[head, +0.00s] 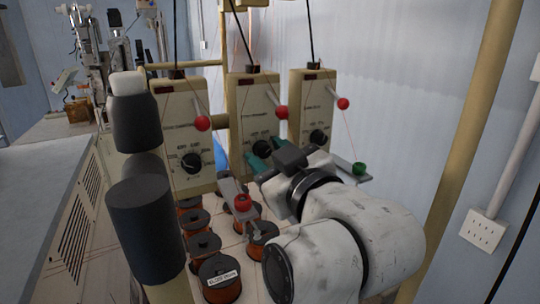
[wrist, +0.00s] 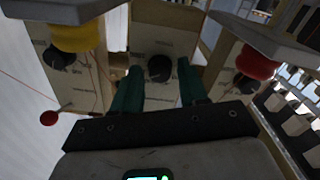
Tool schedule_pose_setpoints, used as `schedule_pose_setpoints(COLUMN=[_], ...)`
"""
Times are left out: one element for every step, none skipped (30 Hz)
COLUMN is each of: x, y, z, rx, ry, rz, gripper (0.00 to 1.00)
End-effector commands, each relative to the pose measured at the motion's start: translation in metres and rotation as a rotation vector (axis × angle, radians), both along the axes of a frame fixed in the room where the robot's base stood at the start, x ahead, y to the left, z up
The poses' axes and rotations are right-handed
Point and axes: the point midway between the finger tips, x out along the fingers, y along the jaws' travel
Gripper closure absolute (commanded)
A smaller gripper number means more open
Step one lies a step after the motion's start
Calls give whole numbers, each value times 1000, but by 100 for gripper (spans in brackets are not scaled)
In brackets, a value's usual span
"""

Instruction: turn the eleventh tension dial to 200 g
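Three cream tension boxes stand in a row in the head view, each with a black dial: left dial (head: 191,162), middle dial (head: 262,148) and right dial (head: 318,137). Their scale print is too small to read, and I cannot tell which is numbered eleventh. My gripper (head: 259,156) is at the middle box, its teal fingers just below and beside the middle dial. In the wrist view the middle dial (wrist: 159,68) shows between the two spread fingertips of my gripper (wrist: 160,78), with a gap on each side. I cannot tell how far the tips stand from it.
Red ball-tipped levers (head: 203,123) stick out from the boxes. A metal arm with a red knob (head: 243,203) and one with a green knob (head: 359,169) flank my gripper. Copper wire spools (head: 220,279) stand below. A tan post (head: 480,130) rises at right.

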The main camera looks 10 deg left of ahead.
Motion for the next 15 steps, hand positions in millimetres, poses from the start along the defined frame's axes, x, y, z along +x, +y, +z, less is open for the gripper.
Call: schedule_pose_setpoints(x=[0, 0, 0, 0, 0, 0, 0, 0, 0, 0, 0, 0, 0, 0, 0], y=[0, 0, 0, 0, 0, 0, 0, 0, 0, 0, 0, 0, 0, 0, 0], z=[0, 0, 0, 0, 0, 0, 0, 0, 0, 0, 0, 0, 0, 0, 0], rx=[0, 0, 0, 0, 0, 0, 0, 0, 0, 0, 0, 0, 0, 0, -1], ry=[0, 0, 0, 0, 0, 0, 0, 0, 0, 0, 0, 0, 0, 0, 0], rz=[0, 0, 0, 0, 0, 0, 0, 0, 0, 0, 0, 0, 0, 1, 1], gripper=[62, 65, 69, 72, 75, 79, 82, 84, 88, 91, 94, 98, 100, 100, 100])
